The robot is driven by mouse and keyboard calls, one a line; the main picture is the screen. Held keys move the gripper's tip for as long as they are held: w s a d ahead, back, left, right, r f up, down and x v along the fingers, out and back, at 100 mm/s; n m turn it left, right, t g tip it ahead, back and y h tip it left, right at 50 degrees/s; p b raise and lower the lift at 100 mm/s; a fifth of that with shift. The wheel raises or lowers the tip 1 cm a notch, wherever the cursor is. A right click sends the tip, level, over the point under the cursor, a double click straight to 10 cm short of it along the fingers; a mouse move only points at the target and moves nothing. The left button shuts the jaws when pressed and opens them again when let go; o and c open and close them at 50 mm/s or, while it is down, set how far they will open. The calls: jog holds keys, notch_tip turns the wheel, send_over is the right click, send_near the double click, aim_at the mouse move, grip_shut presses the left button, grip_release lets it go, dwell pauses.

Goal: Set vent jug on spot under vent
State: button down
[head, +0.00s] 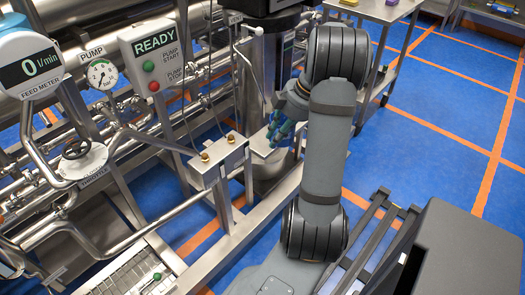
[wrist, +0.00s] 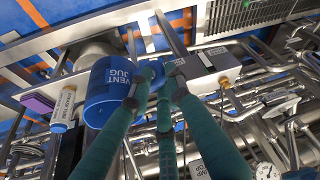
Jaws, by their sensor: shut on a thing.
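The vent jug (wrist: 108,92) is a blue cup with white "VENT JUG" lettering, on the left of centre in the wrist view. My gripper (wrist: 155,92) has teal fingers and is shut on the jug's handle side, partly hiding it. In the head view my gripper (head: 281,128) is beside the steel pipe frame, left of my arm; the jug is hard to make out there. A steel box with brass fittings (head: 220,155) stands to its lower left.
Pipes and valves fill the left of the head view, with the READY pump panel (head: 156,55), a pressure gauge (head: 102,73) and a feed meter (head: 30,62). A steel table (head: 375,10) stands at the back. Blue floor (head: 430,90) is open at the right.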

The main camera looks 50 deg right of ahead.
aim_at(271, 119)
jog(key=w+d+f, duration=0.4)
jog(key=w+f, duration=0.6)
jog(key=f, duration=0.1)
jog(key=shift+f, duration=0.3)
jog(key=c, duration=1.9)
grip_release()
jog(key=shift+w, duration=0.1)
jog(key=p+v, duration=0.1)
jog(key=v, duration=1.1)
jog(key=shift+p, duration=0.3)
